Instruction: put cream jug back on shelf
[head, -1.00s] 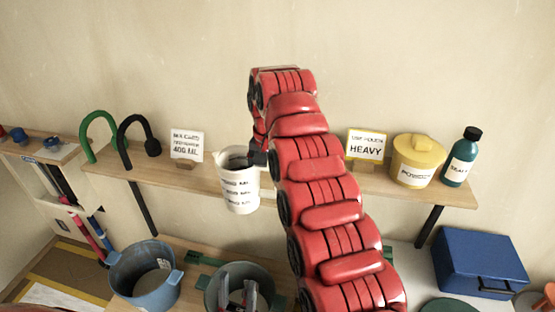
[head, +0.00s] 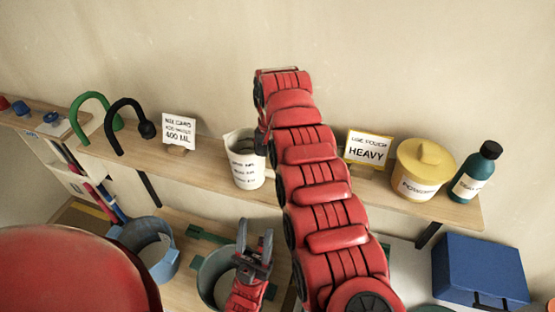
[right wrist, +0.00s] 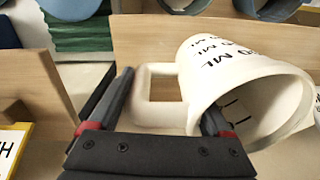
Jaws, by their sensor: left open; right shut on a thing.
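The white cream jug (head: 246,168) with dark measure marks stands upright at the middle of the wall shelf (head: 212,165). Its base shows over the shelf board near the front edge; I cannot tell if it touches. My right arm covers the jug's right side in the head view. In the right wrist view the jug (right wrist: 230,75) shows its open mouth, and my right gripper (right wrist: 160,112) is shut on its square handle. My left gripper (head: 255,258) is open and empty, low over the grey-green bucket (head: 208,278).
Left of the jug stand a 400 ML card (head: 179,130) and black and green hooks. To its right are a HEAVY card (head: 367,148), a yellow-lidded pot (head: 424,170) and a teal bottle (head: 475,172). A blue bucket (head: 160,262) and blue box (head: 480,270) sit below.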

